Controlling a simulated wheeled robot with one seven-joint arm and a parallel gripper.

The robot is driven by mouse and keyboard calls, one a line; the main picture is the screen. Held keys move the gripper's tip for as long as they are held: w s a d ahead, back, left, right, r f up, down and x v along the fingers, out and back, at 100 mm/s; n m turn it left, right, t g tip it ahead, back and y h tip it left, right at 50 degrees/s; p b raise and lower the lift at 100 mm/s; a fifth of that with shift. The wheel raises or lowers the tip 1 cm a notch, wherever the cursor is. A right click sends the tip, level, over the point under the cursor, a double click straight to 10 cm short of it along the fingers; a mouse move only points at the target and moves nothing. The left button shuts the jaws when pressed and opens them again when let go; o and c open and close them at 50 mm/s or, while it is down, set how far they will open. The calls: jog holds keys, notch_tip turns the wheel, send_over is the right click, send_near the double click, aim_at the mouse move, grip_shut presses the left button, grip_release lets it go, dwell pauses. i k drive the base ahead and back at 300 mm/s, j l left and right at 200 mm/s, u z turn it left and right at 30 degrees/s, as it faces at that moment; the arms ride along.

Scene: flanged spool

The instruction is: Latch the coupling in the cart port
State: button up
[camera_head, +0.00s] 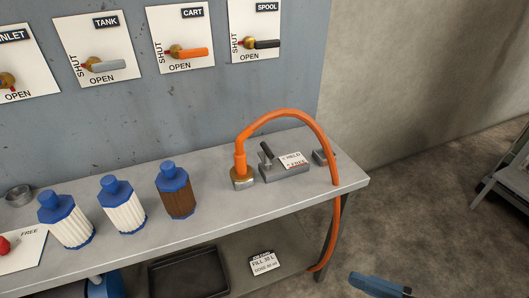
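An orange hose (290,113) arches over the right end of the grey bench. Its orange coupling end (240,160) stands upright in a brass-coloured fitting on a small grey block (242,184). No label on this block is readable, so I cannot tell whether it is the cart port. Just to its right is a grey block with a dark lever (266,151), tilted up. A card (293,160) beside the lever seems to read HELD and FREE. I cannot tell whether the coupling is latched. My gripper is not in view.
Wall valves are labelled INLET, TANK, CART (188,53) and SPOOL (264,44). Several blue-capped cartridges (122,205) stand on the bench. A dark tray (190,272) and a fill-and-dose card (264,262) are on the lower shelf. A blue object (380,287) shows at the bottom right.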

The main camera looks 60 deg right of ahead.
aim_at(266, 157)
jog(key=k+z, duration=0.15)
jog(key=z, duration=0.2)
jog(key=k+l+z, duration=0.1)
jog(key=z, duration=0.25)
jog(key=k+l+z, duration=0.1)
jog(key=l+z, duration=0.25)
jog(key=j, duration=0.1)
